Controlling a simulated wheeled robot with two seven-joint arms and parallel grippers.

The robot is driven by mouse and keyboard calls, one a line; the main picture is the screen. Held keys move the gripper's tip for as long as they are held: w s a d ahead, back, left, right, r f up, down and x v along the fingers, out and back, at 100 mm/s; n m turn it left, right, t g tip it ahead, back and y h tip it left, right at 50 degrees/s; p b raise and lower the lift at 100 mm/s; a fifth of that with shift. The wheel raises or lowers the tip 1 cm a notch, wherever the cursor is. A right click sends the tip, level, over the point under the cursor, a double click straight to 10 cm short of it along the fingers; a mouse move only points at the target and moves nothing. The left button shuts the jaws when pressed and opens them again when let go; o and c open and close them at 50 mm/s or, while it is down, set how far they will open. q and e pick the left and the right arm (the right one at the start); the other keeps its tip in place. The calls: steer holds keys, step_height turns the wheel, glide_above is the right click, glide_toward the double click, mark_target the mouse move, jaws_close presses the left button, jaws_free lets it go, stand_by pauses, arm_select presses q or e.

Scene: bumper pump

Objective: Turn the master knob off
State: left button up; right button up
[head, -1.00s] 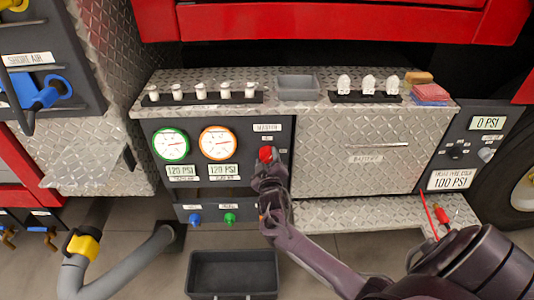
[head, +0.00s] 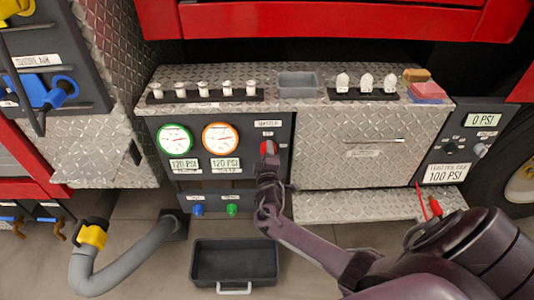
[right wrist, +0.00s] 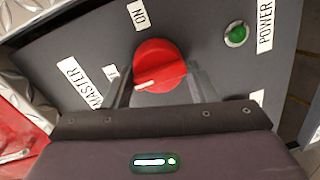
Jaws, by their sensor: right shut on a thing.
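The red master knob (head: 267,148) sits at the upper right of the dark gauge panel, below a white label. In the right wrist view the knob (right wrist: 160,58) is round, with a white pointer mark toward its lower left. An "ON" label (right wrist: 139,14) is above it, and a "MASTER" label (right wrist: 80,85) is to the left. A small label beside the left finger is partly hidden. My right gripper (right wrist: 160,85) is shut on the knob, one finger on each side. My left gripper is in neither view.
A green POWER light (right wrist: 236,35) is on the panel. Two round gauges (head: 175,139) are left of the knob; blue (head: 197,210) and green (head: 232,210) knobs are below. A black bin (head: 235,265) stands on the floor. A grey hose (head: 140,255) is at left.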

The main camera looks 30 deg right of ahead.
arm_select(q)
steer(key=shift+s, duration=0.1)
arm_select(e)
steer(key=shift+d+r, duration=0.2)
steer(key=shift+r, duration=0.05)
steer(key=o, duration=0.9)
steer(key=shift+a+f, duration=0.1)
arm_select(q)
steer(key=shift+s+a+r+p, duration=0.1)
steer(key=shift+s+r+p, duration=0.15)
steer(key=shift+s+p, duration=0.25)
arm_select(e)
steer(key=v, duration=0.7)
steer(key=shift+s+a, duration=0.15)
steer(key=shift+s, duration=0.2)
